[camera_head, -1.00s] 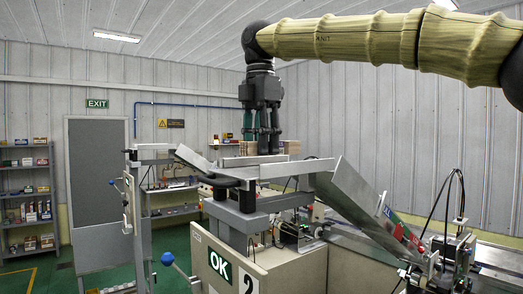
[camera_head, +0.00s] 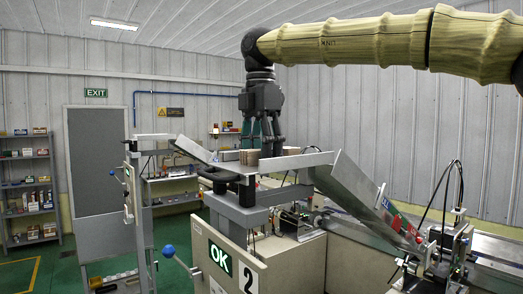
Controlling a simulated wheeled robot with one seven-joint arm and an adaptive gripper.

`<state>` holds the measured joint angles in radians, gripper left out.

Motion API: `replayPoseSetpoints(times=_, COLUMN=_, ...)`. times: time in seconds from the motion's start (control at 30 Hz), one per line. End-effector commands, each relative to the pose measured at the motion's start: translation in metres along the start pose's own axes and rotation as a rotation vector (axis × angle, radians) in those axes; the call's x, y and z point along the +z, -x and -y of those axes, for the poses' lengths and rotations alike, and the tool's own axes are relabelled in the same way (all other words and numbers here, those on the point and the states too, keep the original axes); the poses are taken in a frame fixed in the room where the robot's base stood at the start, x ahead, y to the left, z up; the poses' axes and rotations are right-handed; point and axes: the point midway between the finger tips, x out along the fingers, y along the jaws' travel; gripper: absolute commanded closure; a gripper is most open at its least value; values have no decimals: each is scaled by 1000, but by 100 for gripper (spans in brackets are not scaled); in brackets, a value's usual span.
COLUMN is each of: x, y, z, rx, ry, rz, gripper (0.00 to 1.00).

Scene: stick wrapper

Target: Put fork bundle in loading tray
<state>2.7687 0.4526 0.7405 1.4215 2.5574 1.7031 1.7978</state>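My gripper (camera_head: 264,148), a black adaptive hand with some green on one finger, points straight down over the grey metal loading tray (camera_head: 310,159). Tan wooden pieces, which look like the fork bundle (camera_head: 250,157), show low at its fingertips, and more tan shows just right of the fingers (camera_head: 291,150). The bundle appears held between the fingers, at about the height of the tray's edge. The fingers and the tray's edge hide part of it, and I cannot tell whether it touches the tray floor.
A slanted metal chute (camera_head: 365,198) runs down right from the tray toward a machine unit (camera_head: 440,255). A narrow sloping plate (camera_head: 192,148) rises on the left. A cabinet with an OK sign (camera_head: 220,257) stands in front. Shelves (camera_head: 28,185) stand far left.

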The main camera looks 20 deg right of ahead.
Motion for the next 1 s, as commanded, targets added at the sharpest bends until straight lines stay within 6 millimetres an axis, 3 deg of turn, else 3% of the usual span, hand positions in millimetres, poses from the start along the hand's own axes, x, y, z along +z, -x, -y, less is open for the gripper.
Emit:
replayPoseSetpoints(times=0.37, x=0, y=6, z=0, rx=1, ry=0, rz=0, gripper=42)
replayPoseSetpoints(times=1.0, x=0, y=99, z=-1, rx=1, ry=-2, rz=0, gripper=42)
